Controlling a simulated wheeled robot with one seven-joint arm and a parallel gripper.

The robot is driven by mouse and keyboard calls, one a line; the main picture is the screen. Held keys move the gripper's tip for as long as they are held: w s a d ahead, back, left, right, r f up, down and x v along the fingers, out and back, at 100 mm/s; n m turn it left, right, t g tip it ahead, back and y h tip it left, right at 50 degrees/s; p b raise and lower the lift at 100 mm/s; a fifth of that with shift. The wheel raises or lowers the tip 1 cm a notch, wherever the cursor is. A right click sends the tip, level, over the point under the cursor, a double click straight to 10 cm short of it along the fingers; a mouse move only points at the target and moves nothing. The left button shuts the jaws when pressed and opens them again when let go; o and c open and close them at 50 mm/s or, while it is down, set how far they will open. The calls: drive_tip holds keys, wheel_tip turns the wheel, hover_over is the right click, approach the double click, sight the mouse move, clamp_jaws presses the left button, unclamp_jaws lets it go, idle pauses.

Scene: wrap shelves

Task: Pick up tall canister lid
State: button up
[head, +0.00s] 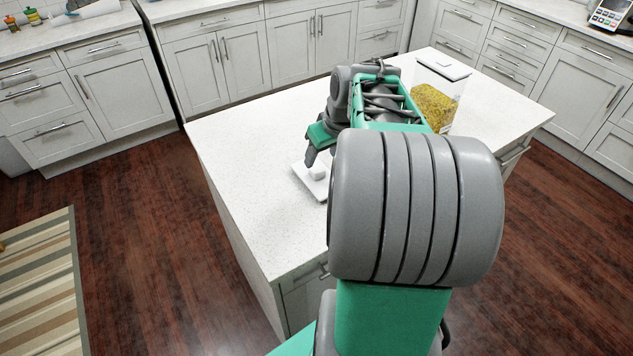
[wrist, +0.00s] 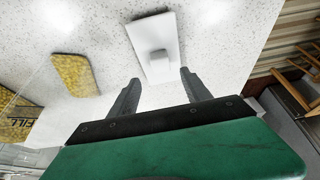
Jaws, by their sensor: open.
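A white rectangular lid (head: 309,184) with a small block-shaped knob lies on the white counter, partly hidden by my arm in the head view. In the wrist view the lid (wrist: 150,27) lies just beyond the fingertips, its knob facing up. My gripper (head: 320,156) is above the counter beside the lid. In the wrist view my gripper (wrist: 159,78) has its two fingers spread apart with nothing between them, pointing at the knob end of the lid. A tall clear canister (head: 437,97) with yellow contents stands farther back, behind my arm.
The island counter (head: 245,140) is bare to the left of the lid. In the wrist view a yellow patch (wrist: 76,75) and a labelled yellow shape (wrist: 16,116) show at the left. Cabinets (head: 225,62) stand beyond the island, across the wooden floor.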

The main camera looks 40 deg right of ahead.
sight(317, 169)
drive_tip(key=x, duration=0.3)
drive_tip(key=p+x, duration=0.1)
drive_tip(key=x, duration=0.1)
drive_tip(key=shift+s+a+f, duration=0.15)
drive_tip(key=shift+f, duration=0.3)
clamp_jaws()
